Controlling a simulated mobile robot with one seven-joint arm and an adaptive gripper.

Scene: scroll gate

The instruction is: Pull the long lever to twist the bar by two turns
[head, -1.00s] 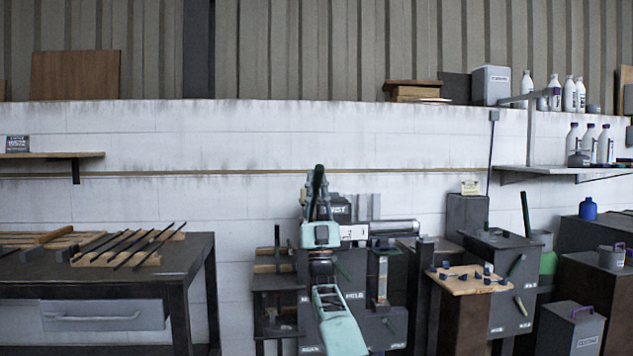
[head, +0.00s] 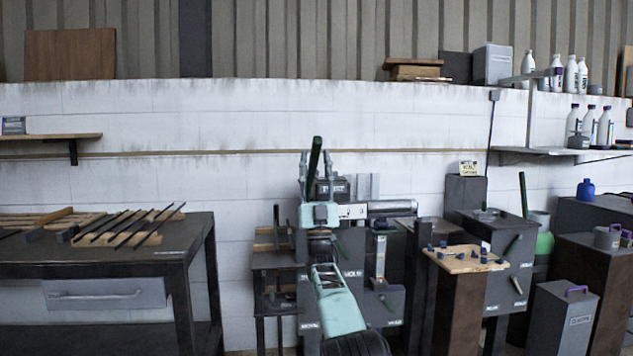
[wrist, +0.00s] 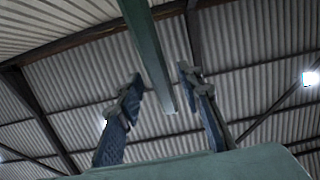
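A long dark green lever (head: 315,157) stands nearly upright, slightly tilted, at the machine in the middle of the head view. It also shows in the wrist view (wrist: 148,40), coming down from the top edge and ending between my fingers. My gripper (wrist: 160,76) is open, one finger on each side of the lever, with a visible gap on both sides. In the head view, my gripper (head: 317,172) points up in front of the machine and hides the lever's lower end. The bar to be twisted cannot be made out for certain; a grey horizontal cylinder (head: 392,206) lies right of my gripper.
A dark workbench (head: 125,262) with rods and wooden racks stands at left. At right are a stand with a wooden board (head: 466,262), a cabinet (head: 510,268) with another upright green lever (head: 523,194), and a grey canister (head: 565,318). A block wall is behind.

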